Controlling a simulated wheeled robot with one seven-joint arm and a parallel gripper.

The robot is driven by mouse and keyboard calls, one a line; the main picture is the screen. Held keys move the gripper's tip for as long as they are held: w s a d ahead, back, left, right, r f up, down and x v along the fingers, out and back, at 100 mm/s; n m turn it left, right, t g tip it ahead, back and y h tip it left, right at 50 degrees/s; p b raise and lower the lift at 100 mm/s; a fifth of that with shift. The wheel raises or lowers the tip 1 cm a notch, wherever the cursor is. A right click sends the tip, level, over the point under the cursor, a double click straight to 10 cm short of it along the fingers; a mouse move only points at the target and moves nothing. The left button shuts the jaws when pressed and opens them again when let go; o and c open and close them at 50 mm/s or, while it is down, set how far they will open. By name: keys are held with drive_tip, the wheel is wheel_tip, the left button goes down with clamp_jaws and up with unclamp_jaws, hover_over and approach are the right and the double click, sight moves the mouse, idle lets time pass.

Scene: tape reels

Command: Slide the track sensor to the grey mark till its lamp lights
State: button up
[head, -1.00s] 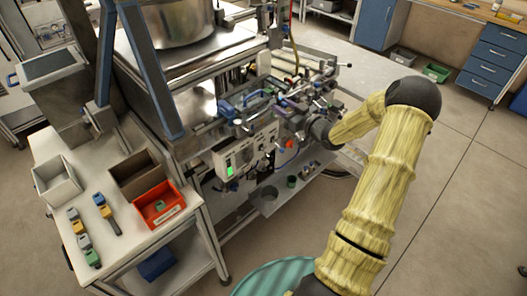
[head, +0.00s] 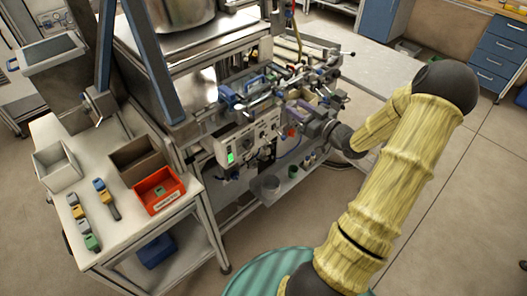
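My gripper (head: 299,115) is at the front of the machine's rail assembly, at the end of my yellow-sleeved arm. It is small and seen from behind, so its finger opening and anything between the fingers cannot be made out. Purple parts show at its tip. The rail assembly (head: 262,92) has blue clamps and several small metal fittings. I cannot pick out the track sensor, its lamp or the grey mark among them.
A pale control box (head: 241,147) with a lit green display sits below the rails. A side table holds a white bin (head: 57,168), a brown bin (head: 137,160), an orange bin (head: 160,190) and several small coloured blocks. The floor at right is clear.

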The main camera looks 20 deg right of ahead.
drive_tip(key=b+v, duration=0.2)
drive_tip(key=v, duration=0.6)
drive_tip(key=w+a+m+g+h+p, duration=0.1)
drive_tip(key=w+a+g+h+p, duration=0.35)
drive_tip(key=a+g, duration=0.2)
drive_tip(key=s+a+r+m+g+h+p, duration=0.1)
drive_tip(key=s+a+r+g+p, duration=0.1)
drive_tip(key=s+a, duration=0.4)
drive_tip(key=s+a+r+m+g+h+p, duration=0.1)
drive_tip(key=s+a+r+g+p, duration=0.1)
drive_tip(key=s+a, duration=0.4)
drive_tip(key=shift+a+r+m+g, duration=0.4)
drive_tip(key=shift+a+r+g, duration=0.3)
drive_tip(key=shift+a+g, duration=0.55)
drive_tip(key=shift+s+d, duration=0.1)
